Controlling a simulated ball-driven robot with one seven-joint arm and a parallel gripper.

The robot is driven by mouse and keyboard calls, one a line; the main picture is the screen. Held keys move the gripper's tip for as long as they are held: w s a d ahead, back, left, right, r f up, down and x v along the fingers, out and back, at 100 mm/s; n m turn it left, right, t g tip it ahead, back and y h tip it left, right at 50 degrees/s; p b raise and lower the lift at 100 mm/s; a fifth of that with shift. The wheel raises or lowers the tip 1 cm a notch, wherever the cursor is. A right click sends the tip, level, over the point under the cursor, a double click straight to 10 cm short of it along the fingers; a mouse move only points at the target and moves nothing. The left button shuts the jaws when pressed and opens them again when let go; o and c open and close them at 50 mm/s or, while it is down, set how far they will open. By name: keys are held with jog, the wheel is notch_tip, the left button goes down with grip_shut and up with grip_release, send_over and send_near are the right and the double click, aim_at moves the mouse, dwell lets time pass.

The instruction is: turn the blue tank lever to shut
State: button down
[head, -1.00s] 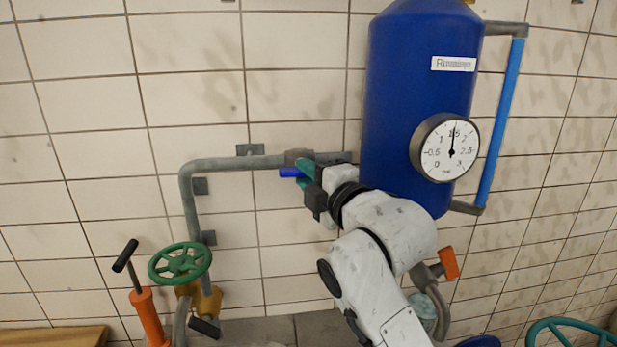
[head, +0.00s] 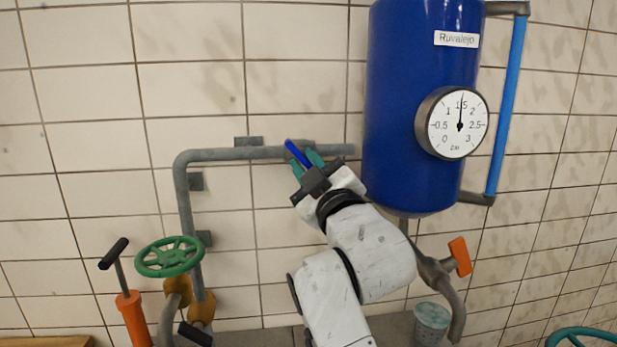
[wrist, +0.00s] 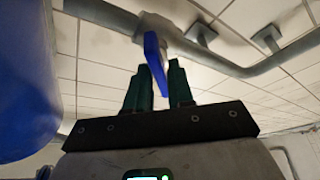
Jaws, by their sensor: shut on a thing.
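The blue tank lever (head: 296,152) sits on the grey pipe (head: 240,153) to the left of the blue tank (head: 415,110). It slants up and to the left from between my fingers. My gripper (head: 308,160) has green fingertips and is shut on the lever. In the wrist view the blue lever (wrist: 153,58) stands up between the two fingers of my gripper (wrist: 158,85), with its far end near the pipe. The valve body behind the lever is partly hidden.
A round gauge (head: 458,124) is on the tank front. An orange-handled valve (head: 460,256) is below the tank. A green handwheel (head: 170,257) and an orange pump (head: 133,315) stand at lower left. The tiled wall (head: 90,170) lies behind the pipe.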

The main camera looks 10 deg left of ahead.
jog(key=m+t+h+b, duration=0.1)
jog(key=m+b, duration=0.1)
jog(key=m, duration=0.1)
jog(key=m+t+h+b, duration=0.1)
jog(key=m+h+b, duration=0.1)
jog(key=m+b, duration=0.1)
jog(key=m+t+h+b, duration=0.1)
jog(key=m+b, duration=0.2)
jog(key=m, duration=0.2)
jog(key=shift+s+a+f+h, duration=0.1)
jog(key=shift+a+h, duration=0.15)
jog(key=shift+h, duration=0.15)
jog(key=shift+m, duration=0.3)
jog(key=shift+r, duration=0.25)
jog(key=c, duration=1.3)
grip_release()
jog(key=shift+o, duration=0.7)
jog(key=shift+f, duration=0.1)
jog(key=shift+f, duration=0.1)
